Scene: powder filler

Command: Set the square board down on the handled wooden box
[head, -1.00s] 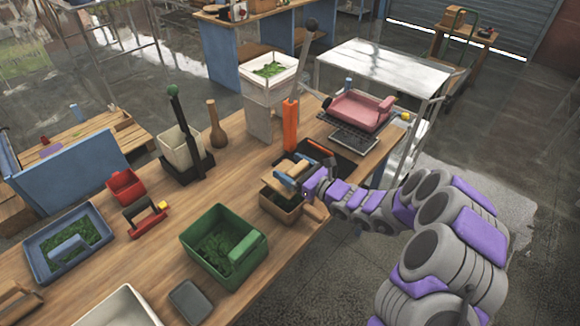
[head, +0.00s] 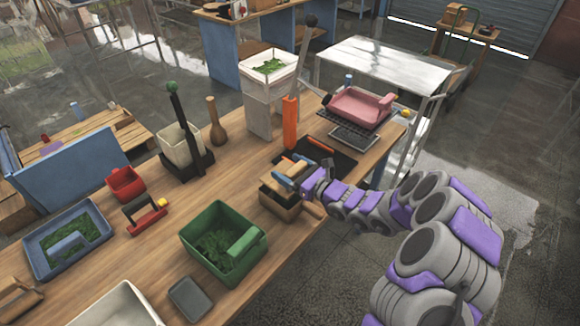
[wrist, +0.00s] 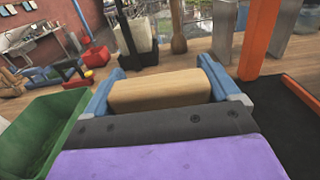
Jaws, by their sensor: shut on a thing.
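My gripper (head: 284,177), with blue fingers, is shut on the square board (wrist: 165,90). In the wrist view the pale wooden board spans the space between the two fingers. In the head view the fingers partly hide it. The handled wooden box (head: 278,209) stands on the bench under my gripper, with its handle (head: 314,209) pointing to the lower right. The board is over the opening of the box, very low. I cannot tell whether it touches the rim. The inside of the box is mostly hidden.
A green bin (head: 222,243) with leaves stands left of the box. Behind the box are a dark mat (head: 335,160) and an orange-based lever (head: 290,122). A grey flat piece (head: 190,299) lies near the front edge. Bare bench lies left of the box.

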